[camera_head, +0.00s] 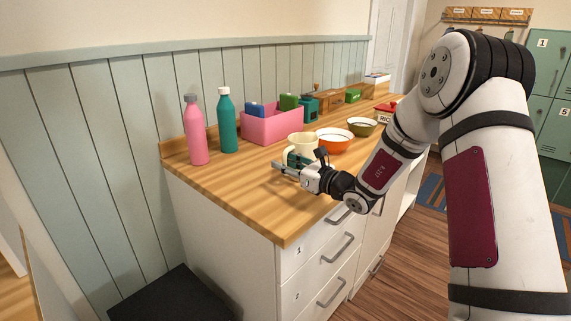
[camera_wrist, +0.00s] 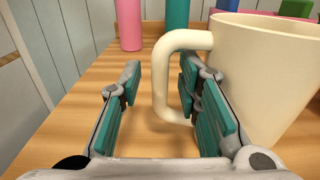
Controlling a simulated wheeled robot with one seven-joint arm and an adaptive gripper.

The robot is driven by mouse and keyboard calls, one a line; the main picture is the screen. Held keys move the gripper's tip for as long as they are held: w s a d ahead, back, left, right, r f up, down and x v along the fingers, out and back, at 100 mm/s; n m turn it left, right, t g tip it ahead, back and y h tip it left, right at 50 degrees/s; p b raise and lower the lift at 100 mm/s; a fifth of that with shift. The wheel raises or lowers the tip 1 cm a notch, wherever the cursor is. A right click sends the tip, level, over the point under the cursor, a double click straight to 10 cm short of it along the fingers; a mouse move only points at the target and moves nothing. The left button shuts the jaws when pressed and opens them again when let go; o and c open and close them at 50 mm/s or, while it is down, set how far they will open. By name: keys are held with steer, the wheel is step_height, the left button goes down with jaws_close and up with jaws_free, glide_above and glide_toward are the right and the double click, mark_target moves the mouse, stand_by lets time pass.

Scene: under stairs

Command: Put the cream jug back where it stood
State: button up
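The cream jug (camera_head: 303,146) stands upright on the wooden counter (camera_head: 225,189), close to my gripper. It fills the right side of the wrist view (camera_wrist: 265,75), with its handle pointing left. My gripper (camera_head: 284,164) is open, low over the counter at the jug's near side. In the wrist view, the handle's outer bar lies between the two teal fingers, nearer the right one. The right finger overlaps the handle opening and the jug's side; I cannot tell if it is touching.
A pink bottle (camera_head: 195,133) and a teal bottle (camera_head: 226,120) stand at the left back. The counter's front left is clear.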

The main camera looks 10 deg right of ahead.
steer(key=shift+r, duration=0.25)
steer(key=v, duration=1.2)
steer(key=shift+p, duration=0.4)
steer(key=s+a+r+n+g+y, duration=0.1)
steer(key=s+a+r+n+g, duration=0.4)
steer(key=s+a+n, duration=0.4)
steer(key=s+a+r+n+g+y, duration=0.1)
steer(key=s+a+r+n+g, duration=0.2)
steer(key=s+a+n+g, duration=0.6)
steer(key=s+d+f+n+h, duration=0.1)
steer(key=s+d+n+h, duration=0.25)
steer(key=s, duration=0.55)
steer(key=s+d+f+n+h, duration=0.1)
steer(key=s+d+n+h, duration=0.25)
steer(key=s, duration=0.65)
steer(key=s+d+n+t+h, duration=0.1)
steer(key=s+d+n+h, duration=0.3)
steer(key=d, duration=0.3)
steer(key=shift+h, duration=0.7)
